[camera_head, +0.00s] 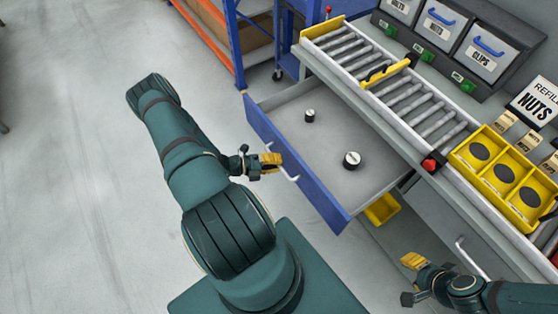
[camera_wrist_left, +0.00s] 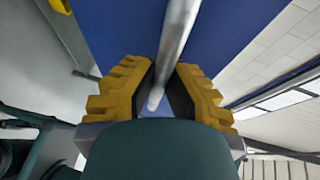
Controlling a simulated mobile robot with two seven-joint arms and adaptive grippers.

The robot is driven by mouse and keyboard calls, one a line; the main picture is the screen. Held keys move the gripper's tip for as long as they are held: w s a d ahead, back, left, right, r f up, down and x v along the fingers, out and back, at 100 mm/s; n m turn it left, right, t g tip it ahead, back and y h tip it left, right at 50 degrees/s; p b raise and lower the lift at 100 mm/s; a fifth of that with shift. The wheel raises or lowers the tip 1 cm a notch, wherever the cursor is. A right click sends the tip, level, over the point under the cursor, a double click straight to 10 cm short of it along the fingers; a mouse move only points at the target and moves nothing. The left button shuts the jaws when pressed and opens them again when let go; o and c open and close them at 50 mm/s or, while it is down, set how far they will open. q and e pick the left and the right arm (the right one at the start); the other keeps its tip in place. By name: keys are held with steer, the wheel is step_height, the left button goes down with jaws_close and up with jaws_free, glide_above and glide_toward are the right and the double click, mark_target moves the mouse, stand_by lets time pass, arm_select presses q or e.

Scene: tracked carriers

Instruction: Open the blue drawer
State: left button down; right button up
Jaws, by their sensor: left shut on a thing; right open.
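The blue drawer (camera_head: 292,163) stands pulled out from under the roller conveyor, with its grey inside in view. My left gripper (camera_head: 274,162) is at the drawer's white bar handle (camera_head: 289,175). In the left wrist view the yellow fingers (camera_wrist_left: 160,95) are shut around the handle bar (camera_wrist_left: 176,45), with the blue front behind. My right gripper (camera_head: 415,268) is open and empty at the lower right, apart from the drawer.
A roller conveyor (camera_head: 350,55) with a yellow stop runs above the drawer. A yellow tray (camera_head: 502,176) with round recesses sits at its right end. Labelled grey bins (camera_head: 440,25) stand behind. A yellow bin (camera_head: 381,209) shows below the drawer. The floor at left is clear.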

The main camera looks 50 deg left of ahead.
arm_select(q)
steer(key=shift+d, duration=0.1)
steer(key=c, duration=1)
jaws_free()
steer(key=v, duration=1.2)
steer(key=shift+s, duration=0.1)
